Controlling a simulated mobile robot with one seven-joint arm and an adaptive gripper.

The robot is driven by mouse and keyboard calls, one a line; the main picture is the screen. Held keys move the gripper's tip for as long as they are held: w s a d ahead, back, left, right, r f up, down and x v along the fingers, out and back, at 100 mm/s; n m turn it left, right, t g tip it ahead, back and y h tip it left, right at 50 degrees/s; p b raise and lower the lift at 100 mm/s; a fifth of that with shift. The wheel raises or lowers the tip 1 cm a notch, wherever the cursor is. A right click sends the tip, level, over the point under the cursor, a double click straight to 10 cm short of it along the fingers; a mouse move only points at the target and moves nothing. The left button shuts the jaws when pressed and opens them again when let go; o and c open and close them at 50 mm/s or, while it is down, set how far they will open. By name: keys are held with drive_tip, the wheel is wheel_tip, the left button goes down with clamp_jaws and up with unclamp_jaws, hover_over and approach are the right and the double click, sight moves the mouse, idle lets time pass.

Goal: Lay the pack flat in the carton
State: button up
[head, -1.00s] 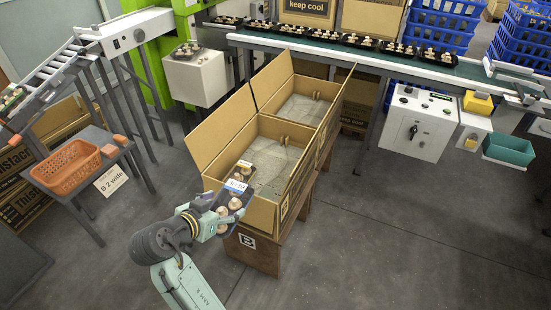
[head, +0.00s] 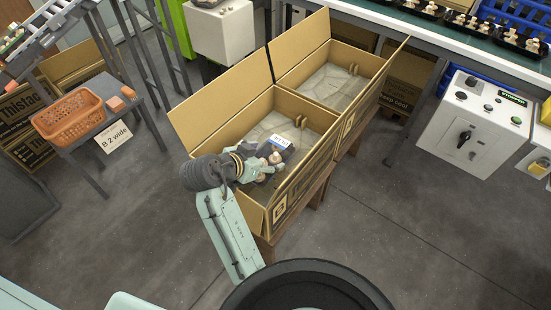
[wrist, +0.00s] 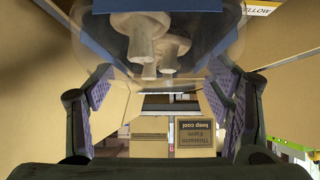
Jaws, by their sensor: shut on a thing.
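The mushroom pack (head: 283,141), a dark tray with clear film and a blue-and-white label, is inside the near carton (head: 222,124), towards its near end. My gripper (head: 262,165) is shut on the pack and reaches down into the carton from the near side. In the wrist view, pale mushrooms show through the film of the pack (wrist: 150,45), between the two purple-padded fingers (wrist: 162,100). The arm hides part of the pack in the head view. I cannot tell whether the pack touches the carton floor.
A second open carton (head: 357,51), with no pack visible inside, stands behind the near one. Both rest on a brown stand (head: 319,188). The near carton's flaps stand out around its walls. An orange basket (head: 67,120) sits on a side table at left. A grey control box (head: 470,125) is at right.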

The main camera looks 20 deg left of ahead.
drive_tip(key=f, duration=0.4)
drive_tip(key=shift+s+f, duration=0.2)
drive_tip(key=shift+f, duration=0.15)
drive_tip(key=shift+w+f+p, duration=0.1)
drive_tip(key=shift+f+p, duration=0.45)
drive_tip(key=shift+f, duration=1.75)
